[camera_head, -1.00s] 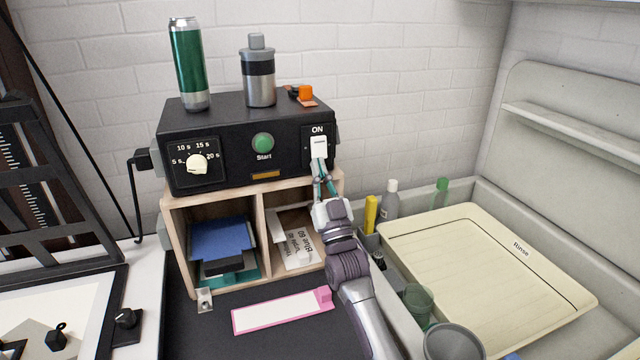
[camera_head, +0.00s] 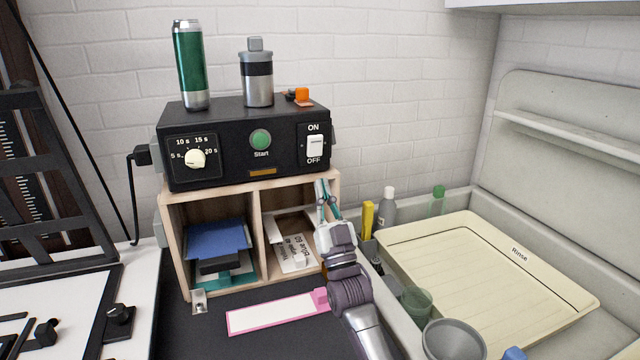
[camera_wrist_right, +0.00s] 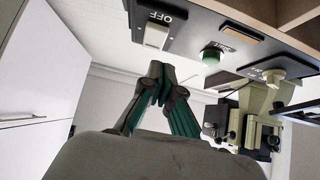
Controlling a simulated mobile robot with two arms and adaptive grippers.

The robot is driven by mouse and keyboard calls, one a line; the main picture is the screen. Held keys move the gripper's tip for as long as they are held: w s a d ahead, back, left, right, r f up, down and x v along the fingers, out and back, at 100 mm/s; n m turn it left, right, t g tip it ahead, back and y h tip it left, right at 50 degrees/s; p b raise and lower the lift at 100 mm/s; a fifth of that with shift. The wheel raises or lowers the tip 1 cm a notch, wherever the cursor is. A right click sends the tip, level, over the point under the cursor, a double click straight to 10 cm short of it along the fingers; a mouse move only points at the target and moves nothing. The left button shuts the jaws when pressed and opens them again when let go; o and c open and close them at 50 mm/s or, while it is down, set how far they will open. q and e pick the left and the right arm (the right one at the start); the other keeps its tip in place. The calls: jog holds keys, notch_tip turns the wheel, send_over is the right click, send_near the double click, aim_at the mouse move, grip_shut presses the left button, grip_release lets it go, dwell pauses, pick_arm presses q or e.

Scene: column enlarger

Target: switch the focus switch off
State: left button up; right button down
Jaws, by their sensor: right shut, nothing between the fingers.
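The focus switch (camera_head: 315,146) is a white rocker on the right of the black timer box's front, with ON printed above it and OFF below. It also shows in the right wrist view (camera_wrist_right: 156,36), beside the OFF label. My right gripper (camera_head: 322,183) is shut and empty. It is below the switch, in front of the right edge of the wooden shelf, and apart from the switch. In the right wrist view its fingertips (camera_wrist_right: 157,70) are together, with a gap to the switch. My left gripper is not in view.
The timer box (camera_head: 230,150) also has a green Start button (camera_head: 260,139) and a white dial (camera_head: 195,158). A green can (camera_head: 190,65), a grey bottle (camera_head: 257,75) and an orange item (camera_head: 301,96) stand on top. A cream rinse tray (camera_head: 480,265) lies to the right.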

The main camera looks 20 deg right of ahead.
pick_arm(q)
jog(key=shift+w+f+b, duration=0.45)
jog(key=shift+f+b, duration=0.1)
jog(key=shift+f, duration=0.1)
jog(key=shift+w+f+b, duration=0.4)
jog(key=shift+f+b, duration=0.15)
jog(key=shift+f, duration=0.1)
pick_arm(e)
jog(key=s+f, duration=0.3)
jog(key=f, duration=0.3)
jog(key=shift+d+f, duration=0.15)
jog(key=shift+f, duration=0.05)
jog(key=shift+s, duration=0.1)
